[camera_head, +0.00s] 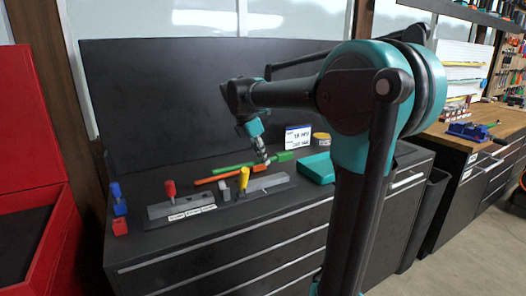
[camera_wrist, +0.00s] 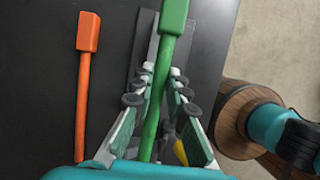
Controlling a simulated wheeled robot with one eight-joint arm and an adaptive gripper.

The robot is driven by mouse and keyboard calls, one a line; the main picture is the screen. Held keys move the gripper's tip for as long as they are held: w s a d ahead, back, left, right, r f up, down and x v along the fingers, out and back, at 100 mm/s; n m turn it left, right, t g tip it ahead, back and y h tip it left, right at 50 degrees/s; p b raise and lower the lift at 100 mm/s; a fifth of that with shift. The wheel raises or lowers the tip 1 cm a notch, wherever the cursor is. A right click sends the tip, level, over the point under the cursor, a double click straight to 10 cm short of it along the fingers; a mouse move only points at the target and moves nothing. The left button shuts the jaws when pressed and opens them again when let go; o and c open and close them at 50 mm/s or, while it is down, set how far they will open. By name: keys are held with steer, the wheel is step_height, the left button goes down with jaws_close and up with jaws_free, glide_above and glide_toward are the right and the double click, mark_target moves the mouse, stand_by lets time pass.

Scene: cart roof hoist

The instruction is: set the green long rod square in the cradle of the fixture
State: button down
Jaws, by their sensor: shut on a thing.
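The green long rod (camera_wrist: 161,85) runs between my fingers in the wrist view, its thick block end towards the top. In the head view its block end (camera_head: 283,156) points right. My gripper (camera_wrist: 160,79) is shut on the rod's thin shaft; in the head view it points down (camera_head: 264,161) over the bench. A grey fixture plate (camera_head: 268,182) with a yellow handle (camera_head: 244,177) lies in front of the rod; part of a grey plate (camera_wrist: 143,42) shows beneath the rod in the wrist view. Whether the rod touches it, I cannot tell.
An orange rod (camera_head: 219,176) lies left of the green one, apart from it in the wrist view (camera_wrist: 84,90). Another grey plate (camera_head: 180,207) has a red handle (camera_head: 170,189). Blue and red blocks (camera_head: 119,208), a teal box (camera_head: 316,168) and a sign (camera_head: 298,138) stand around.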

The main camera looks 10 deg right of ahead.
mark_target(266, 179)
steer(key=shift+f, duration=2.75)
steer(key=shift+f, duration=0.25)
steer(key=c, duration=1.4)
jaws_free()
steer(key=shift+c, duration=0.2)
